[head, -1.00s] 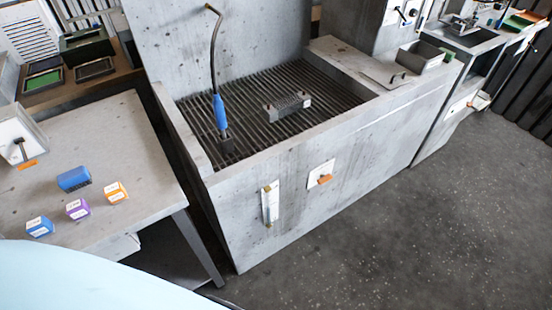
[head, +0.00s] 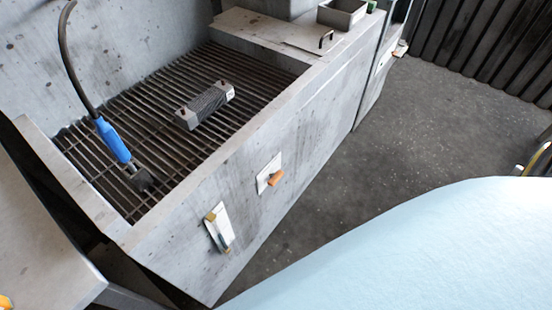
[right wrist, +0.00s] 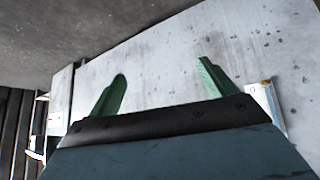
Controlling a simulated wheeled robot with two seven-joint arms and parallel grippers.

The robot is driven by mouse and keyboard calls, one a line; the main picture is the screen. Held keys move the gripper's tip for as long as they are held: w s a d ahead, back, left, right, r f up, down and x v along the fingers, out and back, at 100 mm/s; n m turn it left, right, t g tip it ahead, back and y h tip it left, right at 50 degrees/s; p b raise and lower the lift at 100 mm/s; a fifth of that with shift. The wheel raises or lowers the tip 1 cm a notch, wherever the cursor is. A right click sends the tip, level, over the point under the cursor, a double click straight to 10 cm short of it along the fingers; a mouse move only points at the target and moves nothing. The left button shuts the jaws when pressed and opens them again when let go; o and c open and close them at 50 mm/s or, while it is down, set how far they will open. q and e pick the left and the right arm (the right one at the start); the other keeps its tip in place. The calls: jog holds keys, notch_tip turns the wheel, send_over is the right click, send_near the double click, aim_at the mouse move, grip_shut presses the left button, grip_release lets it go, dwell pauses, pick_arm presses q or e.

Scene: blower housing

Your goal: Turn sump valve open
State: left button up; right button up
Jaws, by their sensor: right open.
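The grey housing (head: 300,130) has an orange handle (head: 276,178) on a white plate (head: 264,168) on its front wall. I take this handle to be the sump valve. A narrow white gauge-like strip (head: 219,226) with a brass-coloured end is left of it on the same wall. My right gripper (right wrist: 162,75) shows in the right wrist view, its green fingers spread and nothing between them. It faces the grey wall, apart from the handle, which does not show in that view. A similar strip (right wrist: 266,106) is at that view's right edge. My left gripper is not in view.
A slatted grate (head: 150,105) tops the housing, with a blue-handled hose (head: 113,140) and a small grey block (head: 205,105) on it. A bench (head: 45,250) stands at the left. The speckled floor (head: 400,130) right of the housing is clear.

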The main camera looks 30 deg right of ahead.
jog(key=w+d+t+b, duration=0.3)
jog(key=w+b, duration=0.2)
jog(key=w, duration=0.2)
jog(key=n+t+y+b, duration=0.4)
jog(key=t+y+b, duration=0.25)
jog(key=b, duration=0.65)
send_near(279, 179)
jog(key=d+v, duration=0.1)
jog(key=v, duration=0.4)
jog(key=shift+g+y, duration=0.25)
jog(key=shift+y, duration=0.1)
jog(key=b+x, duration=0.3)
jog(key=x, duration=1)
jog(key=shift+w+a, duration=0.1)
jog(key=shift+a, duration=0.05)
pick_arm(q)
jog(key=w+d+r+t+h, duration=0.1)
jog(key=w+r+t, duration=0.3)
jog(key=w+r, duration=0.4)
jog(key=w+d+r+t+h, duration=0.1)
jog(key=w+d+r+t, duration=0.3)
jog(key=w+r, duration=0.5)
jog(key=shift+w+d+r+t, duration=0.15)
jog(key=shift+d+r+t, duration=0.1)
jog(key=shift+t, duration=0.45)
pick_arm(e)
jog(key=shift+w+a, duration=0.15)
jog(key=shift+w, duration=0.2)
